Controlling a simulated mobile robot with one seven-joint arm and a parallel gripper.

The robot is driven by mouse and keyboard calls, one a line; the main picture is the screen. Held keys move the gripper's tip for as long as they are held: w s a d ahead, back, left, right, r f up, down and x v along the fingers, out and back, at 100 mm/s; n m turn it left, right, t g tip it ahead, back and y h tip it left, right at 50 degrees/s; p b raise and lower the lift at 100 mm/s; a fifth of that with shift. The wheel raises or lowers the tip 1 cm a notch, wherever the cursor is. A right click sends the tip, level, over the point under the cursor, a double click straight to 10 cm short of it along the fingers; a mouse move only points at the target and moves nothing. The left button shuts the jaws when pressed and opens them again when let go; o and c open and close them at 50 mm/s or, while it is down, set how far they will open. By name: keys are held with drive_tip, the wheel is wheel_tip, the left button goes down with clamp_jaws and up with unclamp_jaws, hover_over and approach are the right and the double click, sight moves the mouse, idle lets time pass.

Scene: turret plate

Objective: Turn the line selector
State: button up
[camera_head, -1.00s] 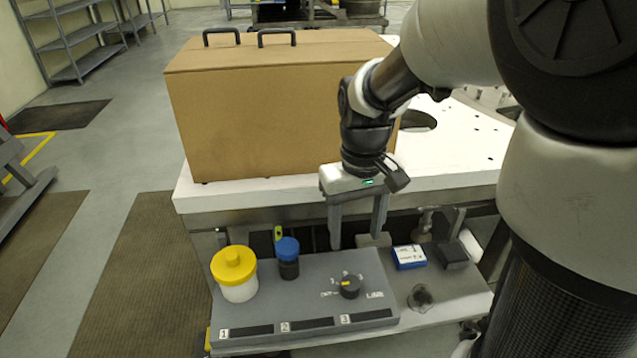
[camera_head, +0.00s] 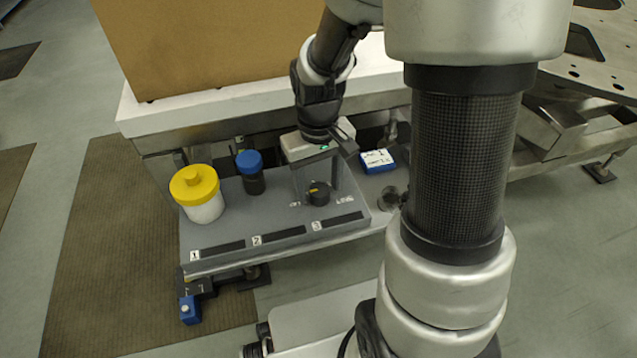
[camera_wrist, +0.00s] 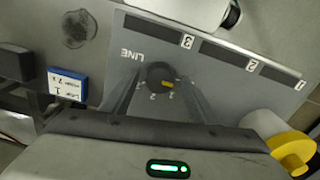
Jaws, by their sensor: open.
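The line selector is a round black knob (camera_head: 319,194) with a yellow mark, on the grey panel (camera_head: 225,217) near the printed word LINE. In the wrist view the knob (camera_wrist: 158,72) lies between my two fingers, its yellow mark toward the right, with small position numbers beside it. My gripper (camera_head: 317,190) is open and points down over the panel, one finger on each side of the knob. In the wrist view a gap shows between the knob and each finger. Whether the fingertips reach down beside the knob or stay above it is hard to tell.
A white jar with a yellow lid (camera_head: 197,192) and a dark jar with a blue lid (camera_head: 250,172) stand left on the panel. Labelled slots 1, 2 and 3 run along its front. A blue-and-white box (camera_head: 377,161) sits right. A large cardboard box (camera_head: 200,45) stands behind.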

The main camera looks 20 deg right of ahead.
drive_tip(key=c, duration=1)
drive_tip(key=shift+c, duration=0.2)
drive_tip(key=m+p, duration=0.1)
drive_tip(key=m, duration=0.3)
drive_tip(key=shift+r, duration=0.1)
drive_tip(key=shift+m+p, duration=0.95)
drive_tip(key=shift+m, duration=1.45)
drive_tip(key=o, duration=1)
